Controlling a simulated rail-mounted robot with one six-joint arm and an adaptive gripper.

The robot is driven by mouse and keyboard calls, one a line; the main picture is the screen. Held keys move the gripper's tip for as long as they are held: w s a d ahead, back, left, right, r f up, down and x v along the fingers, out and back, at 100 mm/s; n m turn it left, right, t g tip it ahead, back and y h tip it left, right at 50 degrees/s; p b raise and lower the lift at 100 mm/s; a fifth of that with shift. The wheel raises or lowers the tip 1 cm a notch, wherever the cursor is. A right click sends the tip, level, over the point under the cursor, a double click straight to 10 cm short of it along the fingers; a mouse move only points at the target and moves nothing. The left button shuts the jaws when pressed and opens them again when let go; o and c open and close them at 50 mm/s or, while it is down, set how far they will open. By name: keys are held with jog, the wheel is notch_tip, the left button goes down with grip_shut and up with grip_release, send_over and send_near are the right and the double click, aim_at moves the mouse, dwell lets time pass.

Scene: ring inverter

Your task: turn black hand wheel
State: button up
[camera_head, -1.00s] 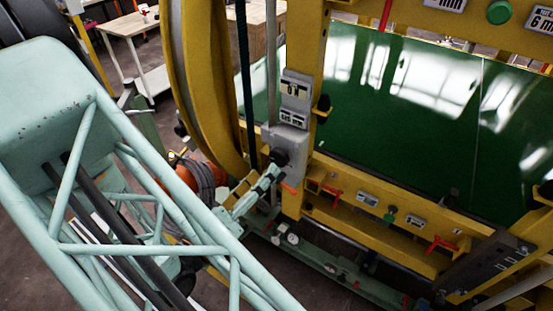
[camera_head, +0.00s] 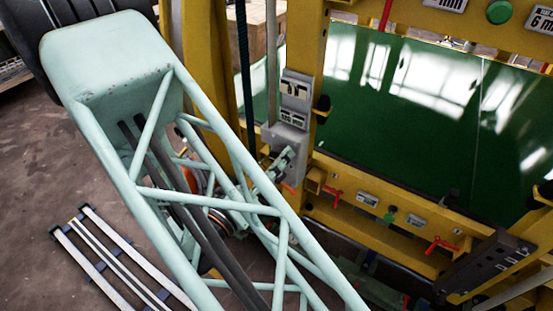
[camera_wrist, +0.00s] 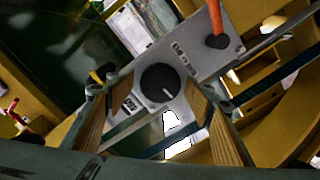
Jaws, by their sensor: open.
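The black hand wheel (camera_wrist: 160,83) is a round dark knob with a white mark on its face. It sits on a grey control box (camera_wrist: 205,62), which also shows in the head view (camera_head: 288,140) on a yellow post. In the wrist view my gripper (camera_wrist: 150,95) is open, its two ribbed, tan-lined fingers to the left and right of the wheel. The wheel appears in the gap between them; I cannot tell whether either finger touches it. In the head view my gripper (camera_head: 280,165) is at the box, partly behind my arm, and the wheel cannot be made out.
An orange-red lever (camera_wrist: 215,18) stands out from the box beside the wheel. The yellow frame (camera_head: 310,85) and a green panel (camera_head: 400,120) are close to the right. White rails (camera_head: 110,260) lie on the floor at lower left.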

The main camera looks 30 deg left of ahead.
jog(key=shift+w, duration=0.15)
jog(key=shift+c, duration=0.2)
jog(key=c, duration=0.8)
jog(key=shift+n+b, duration=0.45)
jog(key=shift+n, duration=0.05)
jog(key=shift+c, duration=0.2)
